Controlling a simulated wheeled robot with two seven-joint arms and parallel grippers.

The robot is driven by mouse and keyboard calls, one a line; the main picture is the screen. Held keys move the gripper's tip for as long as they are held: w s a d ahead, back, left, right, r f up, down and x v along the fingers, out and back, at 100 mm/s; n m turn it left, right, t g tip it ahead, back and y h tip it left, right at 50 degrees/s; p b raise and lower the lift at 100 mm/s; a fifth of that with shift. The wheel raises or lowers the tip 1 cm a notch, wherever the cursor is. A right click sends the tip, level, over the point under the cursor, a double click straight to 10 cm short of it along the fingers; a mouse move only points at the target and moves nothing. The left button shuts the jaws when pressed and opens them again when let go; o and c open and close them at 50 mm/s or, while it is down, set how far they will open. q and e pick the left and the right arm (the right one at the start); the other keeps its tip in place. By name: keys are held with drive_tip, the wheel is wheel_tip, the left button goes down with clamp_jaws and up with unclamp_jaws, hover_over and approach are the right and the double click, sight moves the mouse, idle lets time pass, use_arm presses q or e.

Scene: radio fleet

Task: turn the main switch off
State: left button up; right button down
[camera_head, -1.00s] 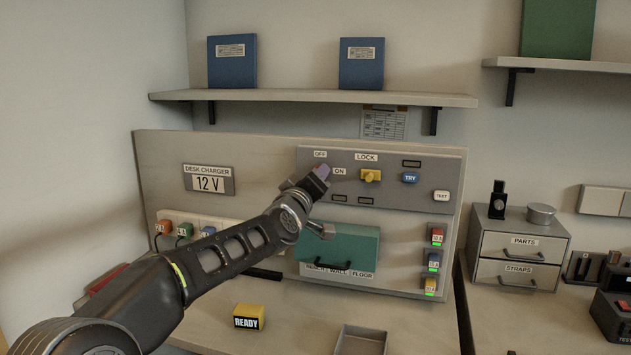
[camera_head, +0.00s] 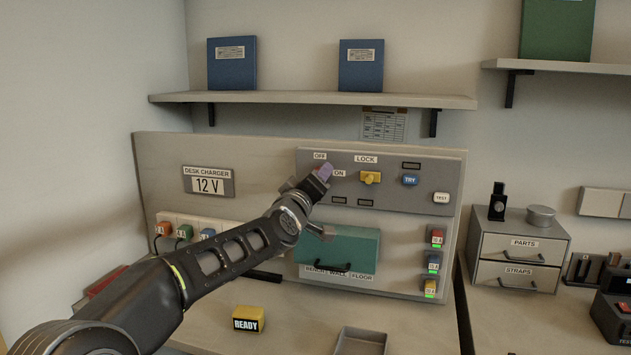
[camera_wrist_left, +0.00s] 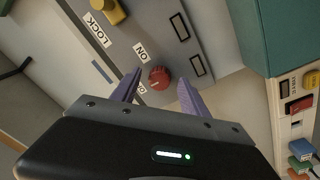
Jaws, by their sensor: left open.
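The main switch is a red round knob (camera_wrist_left: 159,77) on the grey control panel, seen in the left wrist view with the ON label (camera_wrist_left: 141,51) beside it. My left gripper (camera_wrist_left: 156,92) is open, with its purple fingers on either side of the knob; I cannot tell whether they touch it. In the head view my left gripper (camera_head: 322,174) reaches up to the panel (camera_head: 400,190) between the OFF label (camera_head: 320,156) and the ON label (camera_head: 339,174), and hides most of the knob. My right gripper is in neither view.
Right of the knob are a yellow lock knob (camera_head: 370,178), a blue TRY button (camera_head: 410,180) and a white TEST button (camera_head: 441,197). A teal box (camera_head: 340,248) sits below the panel. A yellow READY block (camera_head: 248,319) and an open tray (camera_head: 361,342) are on the bench.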

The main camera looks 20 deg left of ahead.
use_arm(q)
drive_tip(key=s+b, duration=0.1)
drive_tip(key=s, duration=0.6)
drive_tip(key=shift+s+f, duration=0.35)
drive_tip(key=shift+s, duration=0.05)
drive_tip(key=shift+d, duration=0.1)
